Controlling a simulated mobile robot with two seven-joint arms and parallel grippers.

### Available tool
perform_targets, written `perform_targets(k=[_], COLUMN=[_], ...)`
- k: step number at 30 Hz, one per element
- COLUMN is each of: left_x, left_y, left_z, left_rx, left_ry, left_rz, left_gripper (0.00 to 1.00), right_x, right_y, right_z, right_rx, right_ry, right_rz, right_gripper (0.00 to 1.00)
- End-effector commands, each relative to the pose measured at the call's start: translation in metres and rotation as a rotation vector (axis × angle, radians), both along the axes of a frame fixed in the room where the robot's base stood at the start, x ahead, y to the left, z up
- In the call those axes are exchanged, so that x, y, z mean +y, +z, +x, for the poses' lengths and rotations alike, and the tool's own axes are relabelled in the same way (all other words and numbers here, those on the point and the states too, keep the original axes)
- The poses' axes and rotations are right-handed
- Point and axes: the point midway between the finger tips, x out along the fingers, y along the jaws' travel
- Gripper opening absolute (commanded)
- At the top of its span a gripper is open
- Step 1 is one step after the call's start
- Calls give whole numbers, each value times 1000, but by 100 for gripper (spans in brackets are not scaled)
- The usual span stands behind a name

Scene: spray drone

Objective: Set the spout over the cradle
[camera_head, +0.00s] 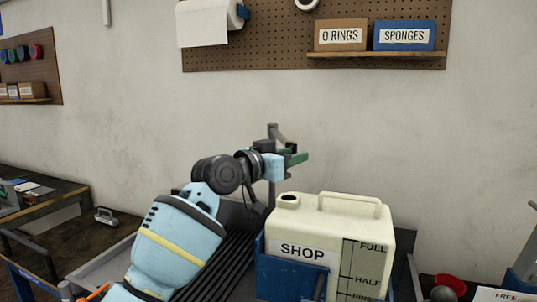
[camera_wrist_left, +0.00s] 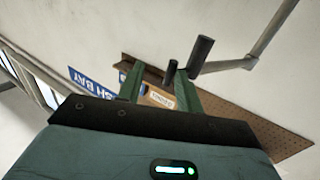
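The jug (camera_head: 335,235), cream with "SHOP" and level marks, sits in a blue cradle (camera_head: 290,277); its round opening is at the top left. The spout looks to be a grey bent pipe on an upright post (camera_head: 272,130) behind my gripper; in the left wrist view the pipe (camera_wrist_left: 262,45) ends near dark cylindrical pieces (camera_wrist_left: 200,57). My left gripper (camera_head: 297,156) is above and behind the jug, beside the post. Its green fingers (camera_wrist_left: 160,88) stand apart in the wrist view, with a dark piece close to the right finger; contact cannot be told. My right gripper is out of view.
A pegboard with a shelf (camera_head: 375,55) carries "O RINGS" and "SPONGES" boxes on the wall. A dark bench (camera_head: 45,205) stands at left. A red round item (camera_head: 450,283) lies right of the jug.

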Motion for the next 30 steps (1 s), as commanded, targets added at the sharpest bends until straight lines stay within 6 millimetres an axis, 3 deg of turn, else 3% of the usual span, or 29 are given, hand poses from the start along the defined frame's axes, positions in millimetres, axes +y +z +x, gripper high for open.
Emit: perform_targets(k=[13, 30], left_x=[46, 54], left_y=[9, 5], left_z=[-32, -37], left_rx=[-19, -14], left_ry=[14, 19], left_rz=[-9, -7], left_gripper=[34, 34], right_x=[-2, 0], right_y=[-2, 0], right_z=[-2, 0], right_rx=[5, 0], right_ry=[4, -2], right_rz=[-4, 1], right_gripper=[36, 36])
